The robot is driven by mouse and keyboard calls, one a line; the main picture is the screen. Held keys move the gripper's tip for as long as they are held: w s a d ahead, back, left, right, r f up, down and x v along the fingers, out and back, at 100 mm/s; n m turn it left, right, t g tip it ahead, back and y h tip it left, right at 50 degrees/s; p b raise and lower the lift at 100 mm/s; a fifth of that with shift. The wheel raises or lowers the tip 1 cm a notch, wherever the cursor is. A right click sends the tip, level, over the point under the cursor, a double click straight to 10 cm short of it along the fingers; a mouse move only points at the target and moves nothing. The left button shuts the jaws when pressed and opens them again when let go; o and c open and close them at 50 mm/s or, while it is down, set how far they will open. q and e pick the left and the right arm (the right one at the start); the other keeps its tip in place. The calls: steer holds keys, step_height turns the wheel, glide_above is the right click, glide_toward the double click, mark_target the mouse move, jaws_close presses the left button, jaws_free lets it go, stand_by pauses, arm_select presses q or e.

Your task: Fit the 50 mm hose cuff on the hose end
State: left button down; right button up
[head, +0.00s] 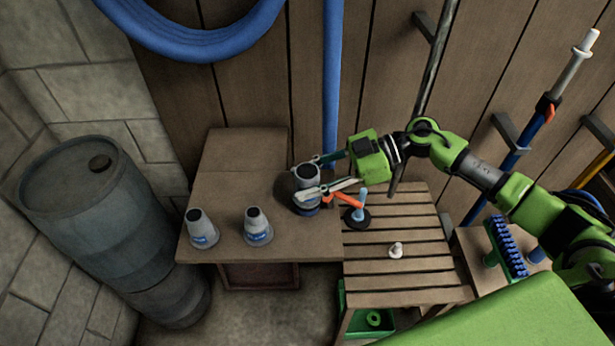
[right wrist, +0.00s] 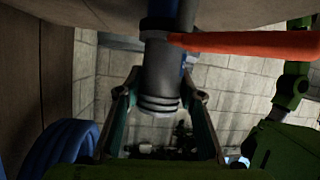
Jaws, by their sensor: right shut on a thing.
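A grey cuff (head: 308,174) stands upright on the wooden table, and my right gripper (head: 316,176) is shut around it. In the right wrist view the grey cuff (right wrist: 160,78) shows between the two fingers, with ridges at one end and a dark band at the other. Two more grey tapered cuffs with blue labels, a left one (head: 203,231) and a middle one (head: 258,229), stand on the table to the left. A blue hose (head: 332,85) hangs down the wall behind the gripper; its lower end is hidden. I cannot tell the cuffs' sizes. My left gripper is out of view.
An orange-handled tool (head: 344,201) lies beside the held cuff, near a blue post on a black base (head: 357,217). A small white fitting (head: 396,250) is on the slatted bench (head: 410,278). A blue barrel (head: 95,215) stands left. The table's back left is clear.

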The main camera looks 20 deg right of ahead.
steer(key=o, duration=1.3)
steer(key=o, duration=0.5)
steer(key=shift+d, duration=0.1)
steer(key=shift+p+v, duration=0.7)
steer(key=shift+v, duration=1.9)
steer(key=shift+p+v, duration=0.5)
steer(key=shift+v, duration=2.35)
